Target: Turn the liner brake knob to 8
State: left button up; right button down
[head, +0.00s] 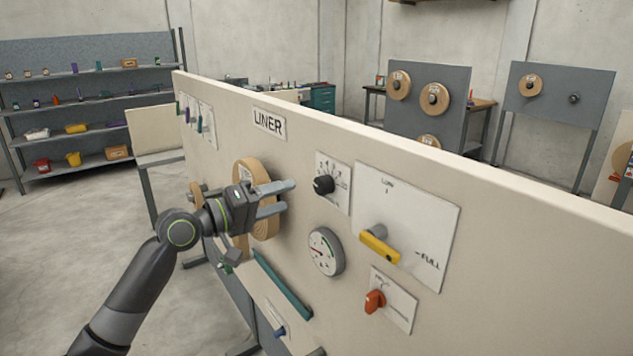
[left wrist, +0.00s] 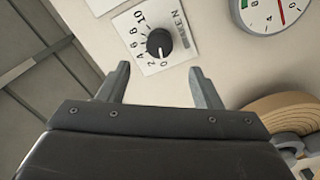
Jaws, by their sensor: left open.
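The black liner brake knob (head: 323,185) sits on a white dial plate (head: 338,167) on the beige panel, to the right of the LINER sign. In the left wrist view the knob (left wrist: 159,42) has numbers from 0 to 10 around its left side. A small pale mark shows on the knob's lower edge, seemingly near the low numbers, but its exact reading is hard to tell. My left gripper (head: 289,196) is open and empty, its fingers pointing at the panel just left of the knob. In the left wrist view the two fingers (left wrist: 160,70) stand apart below the knob, not around it.
A round gauge (head: 325,251) is below the knob. A yellow lever (head: 380,245) and a red knob (head: 374,301) are to the right and below. A wooden roll (head: 258,174) is behind my left gripper. A teal bar (head: 282,284) sticks out lower down.

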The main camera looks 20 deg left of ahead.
aim_at(318, 187)
pick_arm(q)
jog(key=p+x, duration=0.2)
jog(key=x, duration=0.6)
jog(key=shift+d+r, duration=0.1)
jog(key=shift+r, duration=0.05)
jog(key=shift+w+d+p, duration=0.4)
jog(key=shift+w, duration=0.15)
jog(key=shift+c, duration=0.3)
jog(key=c, duration=0.9)
jog(key=shift+c, duration=0.2)
